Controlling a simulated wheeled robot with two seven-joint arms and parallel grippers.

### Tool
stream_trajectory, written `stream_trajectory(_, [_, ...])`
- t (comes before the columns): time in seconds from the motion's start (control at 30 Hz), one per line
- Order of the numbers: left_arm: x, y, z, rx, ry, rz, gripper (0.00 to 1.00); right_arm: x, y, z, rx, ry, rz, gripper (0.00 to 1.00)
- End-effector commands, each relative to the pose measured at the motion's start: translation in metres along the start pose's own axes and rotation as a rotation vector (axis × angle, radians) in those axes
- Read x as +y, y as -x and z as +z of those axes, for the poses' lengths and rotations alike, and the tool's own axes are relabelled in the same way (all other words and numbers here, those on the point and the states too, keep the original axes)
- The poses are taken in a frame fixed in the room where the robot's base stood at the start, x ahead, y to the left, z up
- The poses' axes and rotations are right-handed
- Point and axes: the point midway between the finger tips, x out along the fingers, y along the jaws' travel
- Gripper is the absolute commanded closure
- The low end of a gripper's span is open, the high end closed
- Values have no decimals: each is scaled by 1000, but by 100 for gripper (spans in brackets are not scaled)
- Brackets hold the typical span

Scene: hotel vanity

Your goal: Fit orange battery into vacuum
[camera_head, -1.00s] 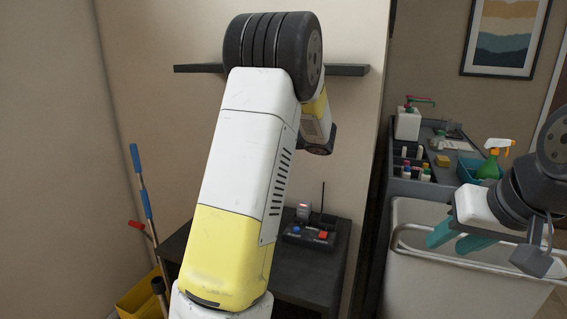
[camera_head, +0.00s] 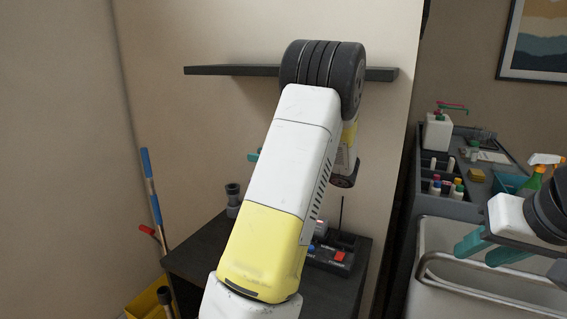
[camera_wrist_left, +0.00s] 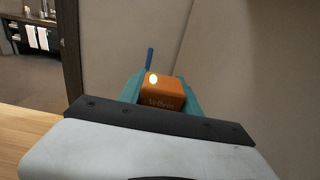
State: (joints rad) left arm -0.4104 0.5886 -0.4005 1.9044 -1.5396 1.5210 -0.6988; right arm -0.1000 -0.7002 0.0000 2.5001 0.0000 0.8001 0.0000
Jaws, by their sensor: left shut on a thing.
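The orange battery (camera_wrist_left: 162,92) sits between the teal fingers of my left gripper (camera_wrist_left: 163,94) in the left wrist view, with pale lettering and a bright spot on its face. In the head view my left arm hides the battery and most of that gripper; only a teal tip (camera_head: 253,155) shows left of the arm. A grey upright piece with a dark top (camera_head: 232,200) stands on the dark table; it may be part of the vacuum, but I cannot tell. My right gripper (camera_head: 485,250) is open and empty beside the cart.
A dark table (camera_head: 195,255) holds a black device (camera_head: 332,257) with a red block and a thin antenna. A wall shelf (camera_head: 225,70) lies behind my arm. A cart (camera_head: 465,205) with bottles stands right. Poles (camera_head: 151,190) and a yellow bucket (camera_head: 148,302) are left.

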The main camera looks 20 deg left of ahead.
Motion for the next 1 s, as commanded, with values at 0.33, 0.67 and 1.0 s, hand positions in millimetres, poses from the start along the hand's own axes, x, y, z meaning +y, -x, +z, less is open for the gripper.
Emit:
stream_trajectory(0.33, [0, 0, -20, 1, 0, 0, 58, 0, 0, 0, 0, 0, 0, 64])
stream_trajectory(0.67, [0, 0, -20, 0, 0, 0, 38, 0, 0, 0, 0, 0, 0, 64])
stream_trajectory(1.0, [-1, 32, -20, 1, -1, -4, 38, 0, 0, 0, 0, 0, 0, 64])
